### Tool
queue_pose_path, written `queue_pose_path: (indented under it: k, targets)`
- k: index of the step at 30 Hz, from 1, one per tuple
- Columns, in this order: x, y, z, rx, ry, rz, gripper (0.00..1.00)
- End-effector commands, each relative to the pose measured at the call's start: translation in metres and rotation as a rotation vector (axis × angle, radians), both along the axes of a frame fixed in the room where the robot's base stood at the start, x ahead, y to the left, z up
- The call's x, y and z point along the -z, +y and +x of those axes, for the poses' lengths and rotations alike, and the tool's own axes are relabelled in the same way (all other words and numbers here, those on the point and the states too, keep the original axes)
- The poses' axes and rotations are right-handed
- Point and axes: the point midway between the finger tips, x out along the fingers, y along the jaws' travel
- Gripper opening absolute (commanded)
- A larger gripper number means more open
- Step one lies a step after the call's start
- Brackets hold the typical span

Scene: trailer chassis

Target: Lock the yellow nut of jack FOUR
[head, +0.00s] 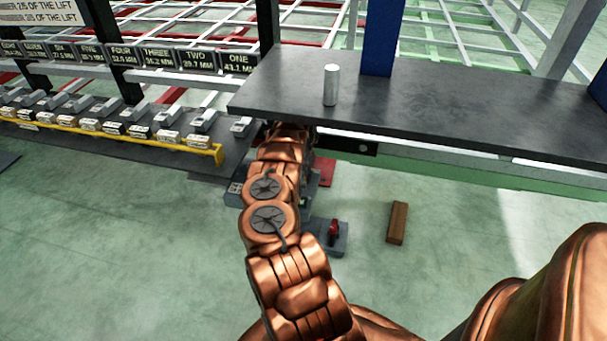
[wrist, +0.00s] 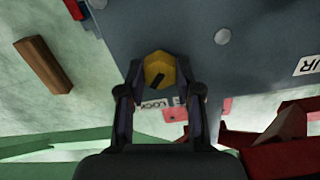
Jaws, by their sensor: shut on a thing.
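In the wrist view the yellow nut (wrist: 160,70) is a hexagon with a dark mark on its face. My gripper (wrist: 158,84) has a finger on each side of it and is shut on it. A label with partly hidden letters, ending in what looks like "UR" (wrist: 308,65), is on the grey plate (wrist: 240,20) around the nut. A small "LOCK" label (wrist: 158,103) shows between the fingers. In the head view my arm reaches down beside the dark bench, and the gripper and nut are hidden behind it.
A dark bench top (head: 450,105) with a silver cylinder (head: 331,85) overhangs the work spot. Number displays (head: 160,58) and a yellow-railed control row (head: 120,128) stand at left. A brown block (head: 397,223) and a grey base with a red part (head: 331,240) are on the floor.

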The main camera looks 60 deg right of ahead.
Motion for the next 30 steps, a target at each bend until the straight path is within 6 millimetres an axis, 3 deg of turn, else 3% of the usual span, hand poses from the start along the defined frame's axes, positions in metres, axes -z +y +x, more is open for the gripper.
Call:
queue_pose_path:
  k: [23,24,30]
  targets:
    - [-0.0002,0.0003,0.0014,0.096,-0.003,-0.001,0.00]
    - [-0.0002,0.0003,0.0014,0.096,-0.003,-0.001,0.38]
    - [0.0000,0.0000,0.0007,0.096,-0.002,0.000,0.59]
